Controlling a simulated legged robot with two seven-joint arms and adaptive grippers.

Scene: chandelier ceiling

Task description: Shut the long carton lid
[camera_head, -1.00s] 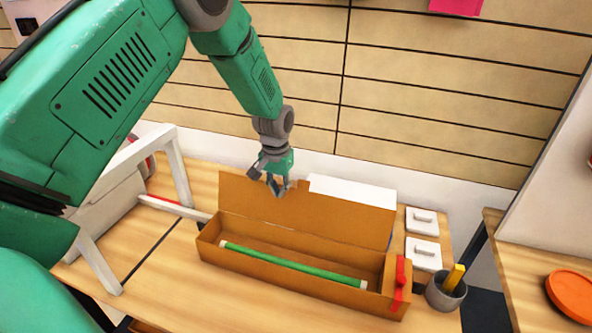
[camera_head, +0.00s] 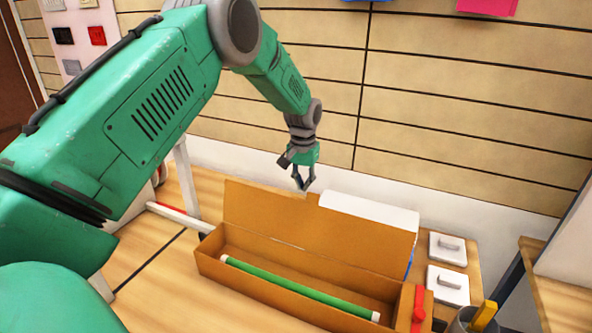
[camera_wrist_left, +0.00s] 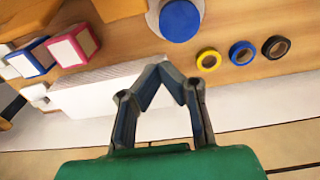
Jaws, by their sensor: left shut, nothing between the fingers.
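The long brown carton (camera_head: 265,294) lies on the table in the head view, its top open. Its lid (camera_head: 285,222) stands up along the far long side, tilted slightly back. A green tube with pale ends (camera_head: 300,287) lies inside. My left gripper (camera_head: 305,187) is at the lid's top edge, near its middle; I cannot tell whether it touches. Its fingers are closed together and empty, and they also show in the left wrist view (camera_wrist_left: 160,70). My right gripper is not in view.
A white block (camera_head: 370,210) stands behind the lid's right part. White lidded pieces (camera_head: 447,284), a red clip (camera_head: 418,305) and a grey cup (camera_head: 466,320) are at the right. The wrist view shows tape rolls (camera_wrist_left: 241,53), a blue round thing (camera_wrist_left: 180,20) and small boxes (camera_wrist_left: 73,46).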

